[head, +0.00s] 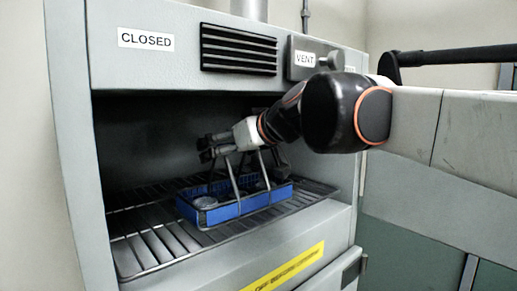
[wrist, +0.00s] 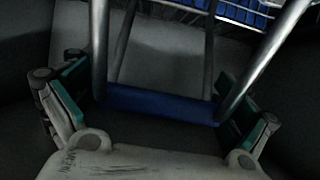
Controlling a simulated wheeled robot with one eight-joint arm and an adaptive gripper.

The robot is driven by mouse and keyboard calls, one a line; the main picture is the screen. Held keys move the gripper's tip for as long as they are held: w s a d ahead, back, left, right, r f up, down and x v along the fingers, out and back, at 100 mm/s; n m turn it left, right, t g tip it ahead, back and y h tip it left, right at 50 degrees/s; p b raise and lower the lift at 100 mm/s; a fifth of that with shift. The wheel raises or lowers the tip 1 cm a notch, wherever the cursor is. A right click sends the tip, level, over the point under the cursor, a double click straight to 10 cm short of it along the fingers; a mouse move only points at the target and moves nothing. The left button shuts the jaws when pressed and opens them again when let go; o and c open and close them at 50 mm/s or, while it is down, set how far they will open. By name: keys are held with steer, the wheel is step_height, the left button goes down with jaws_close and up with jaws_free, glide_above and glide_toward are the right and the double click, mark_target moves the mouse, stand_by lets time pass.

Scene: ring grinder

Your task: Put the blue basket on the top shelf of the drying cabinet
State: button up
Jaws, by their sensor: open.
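The blue basket (head: 222,212) sits upright on the wire shelf (head: 150,240) inside the open drying cabinet (head: 75,150). Metal struts rise from the basket to its handle. My gripper (head: 217,147) is inside the cabinet above the basket, at the top of the struts. In the wrist view, my gripper (wrist: 155,105) has its two fingers spread apart with the blue handle bar (wrist: 160,104) between them. The fingers do not look closed on the bar. Part of the blue basket (wrist: 238,12) shows at the top right of the wrist view.
The cabinet's upper panel carries a vent grille (head: 238,50) and a vent knob (head: 330,60), just above my arm. The shelf is bare to the left of the basket. A yellow label (head: 287,268) is on the front below the shelf.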

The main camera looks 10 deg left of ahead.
steer(key=s+d+r+b, duration=0.2)
steer(key=s+d, duration=0.9)
steer(key=d, duration=0.1)
steer(key=shift+d, duration=0.35)
steer(key=s+d+f+m+h, duration=0.3)
steer(key=d+f, duration=0.5)
steer(key=f, duration=0.4)
steer(key=s+d+f+m+g+h, duration=0.1)
steer(key=s+d+f+m+h, duration=0.2)
steer(key=d+f, duration=0.5)
steer(key=s+d+f+m+h, duration=0.4)
steer(key=s+d+f, duration=0.2)
steer(key=f, duration=1.2)
steer(key=shift+s+d+f+g, duration=0.25)
steer(key=shift+d+g, duration=0.15)
steer(key=shift+d, duration=0.7)
steer(key=shift+f, duration=0.1)
